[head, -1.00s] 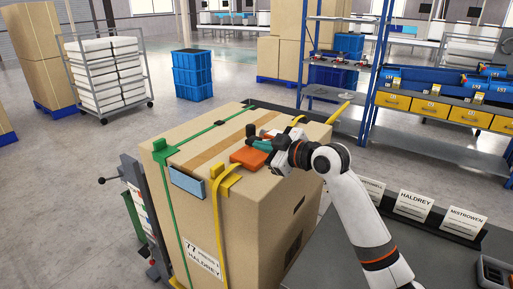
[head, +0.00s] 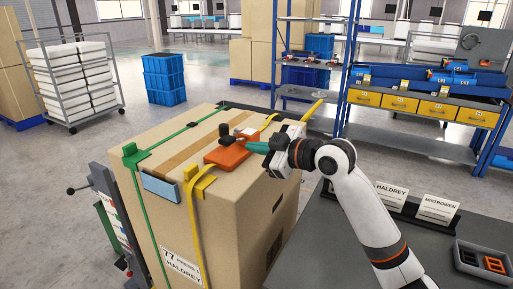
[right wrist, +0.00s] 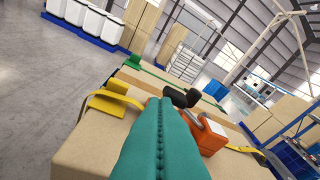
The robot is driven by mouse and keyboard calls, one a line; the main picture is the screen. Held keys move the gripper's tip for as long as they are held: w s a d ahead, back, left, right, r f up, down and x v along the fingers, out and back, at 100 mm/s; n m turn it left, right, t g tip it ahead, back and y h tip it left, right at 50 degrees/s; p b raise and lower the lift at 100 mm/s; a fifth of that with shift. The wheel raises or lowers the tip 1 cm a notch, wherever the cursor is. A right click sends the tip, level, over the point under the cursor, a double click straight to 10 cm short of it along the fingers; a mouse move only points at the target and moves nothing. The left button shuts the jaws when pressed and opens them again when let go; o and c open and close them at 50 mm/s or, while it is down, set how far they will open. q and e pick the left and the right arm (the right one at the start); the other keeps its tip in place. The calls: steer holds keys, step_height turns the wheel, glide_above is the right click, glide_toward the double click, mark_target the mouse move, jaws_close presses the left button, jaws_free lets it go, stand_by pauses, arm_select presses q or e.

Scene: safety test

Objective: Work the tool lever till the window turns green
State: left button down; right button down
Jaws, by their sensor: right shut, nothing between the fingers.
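The orange strapping tool (head: 230,155) sits on top of a large cardboard box (head: 160,215), in line with a yellow strap (head: 193,225). Its black lever (head: 246,132) stands up at the tool's far side. The lever also shows in the right wrist view (right wrist: 180,97), just beyond my fingertips. My right gripper (head: 250,146) has teal fingers, shut and empty, at the tool's right side by the lever; I cannot tell whether they touch it. My left gripper is not in view.
A green strap (head: 145,205) crosses the box's left part, and a light-blue block (head: 160,188) sits at its front top edge. A grey bench (head: 330,240) with name cards (head: 438,208) and a dark tray (head: 482,262) stands on the right. Blue shelving stands behind.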

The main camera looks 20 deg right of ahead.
steer(key=w+d+r+m+g+y+p, duration=0.1)
steer(key=w+d+r+m+p, duration=0.2)
steer(key=p, duration=0.4)
step_height(320, 180, up, 3)
steer(key=shift+d+f+m+p, duration=0.15)
steer(key=shift+d+m+p, duration=0.2)
steer(key=shift+m, duration=0.45)
steer(key=p, duration=0.5)
glide_above(235, 140)
steer(key=s+a, duration=0.1)
step_height(235, 140, down, 2)
steer(key=shift+s+d+f+p, duration=0.1)
steer(key=shift+f+p, duration=0.25)
steer(key=shift+f, duration=1.9)
